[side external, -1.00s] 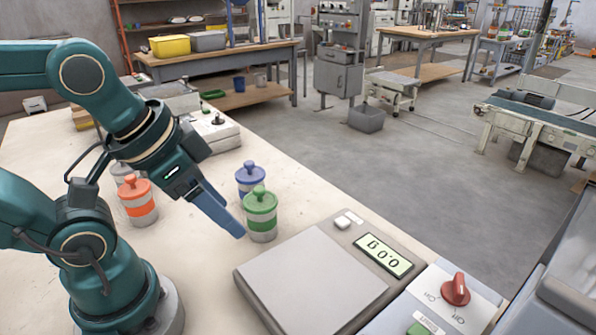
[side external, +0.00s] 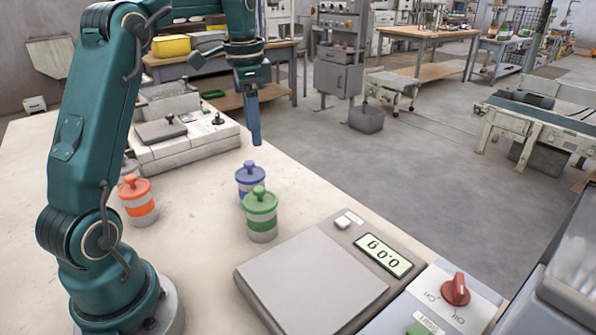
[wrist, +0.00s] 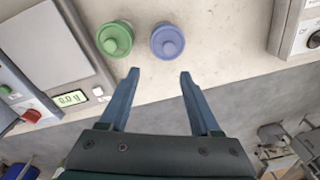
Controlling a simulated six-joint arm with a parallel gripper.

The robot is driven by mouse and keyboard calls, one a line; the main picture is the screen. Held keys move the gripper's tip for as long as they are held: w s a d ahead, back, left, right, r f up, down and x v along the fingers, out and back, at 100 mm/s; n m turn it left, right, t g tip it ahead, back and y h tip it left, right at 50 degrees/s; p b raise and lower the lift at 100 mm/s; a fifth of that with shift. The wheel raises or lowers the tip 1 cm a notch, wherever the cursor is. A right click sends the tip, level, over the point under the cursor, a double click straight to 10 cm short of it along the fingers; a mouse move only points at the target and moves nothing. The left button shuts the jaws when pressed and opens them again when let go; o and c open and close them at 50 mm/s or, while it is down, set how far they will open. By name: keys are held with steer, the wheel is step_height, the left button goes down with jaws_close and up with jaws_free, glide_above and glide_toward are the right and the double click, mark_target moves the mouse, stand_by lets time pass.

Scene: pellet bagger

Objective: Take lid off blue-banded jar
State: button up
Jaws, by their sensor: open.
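The blue-banded jar (side external: 247,190) stands upright on the pale bench with its blue knobbed lid (side external: 250,173) on. The green jar in front hides part of its body. In the wrist view the blue lid (wrist: 167,41) shows from above, just beyond the fingertips. My gripper (side external: 256,142) points down, above the jar and clear of its lid. In the wrist view my gripper (wrist: 160,73) is open, with nothing between its two blue fingers.
A green-banded jar (side external: 261,222) stands close beside the blue one. An orange-banded jar (side external: 138,205) and a partly hidden grey one (side external: 130,168) stand left. A scale (side external: 310,280) is at front right, a sealer-like machine (side external: 185,140) behind. The bench edge is near the jars.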

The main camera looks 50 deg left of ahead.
mark_target(249, 162)
steer(key=f, duration=0.1)
steer(key=a+f, duration=0.2)
steer(key=shift+s+a+f+n+g, duration=0.1)
steer(key=shift+s+a+n+g, duration=0.05)
steer(key=shift+s+n+g, duration=0.2)
steer(key=shift+w+f, duration=0.1)
steer(key=shift+f, duration=2.25)
jaws_close()
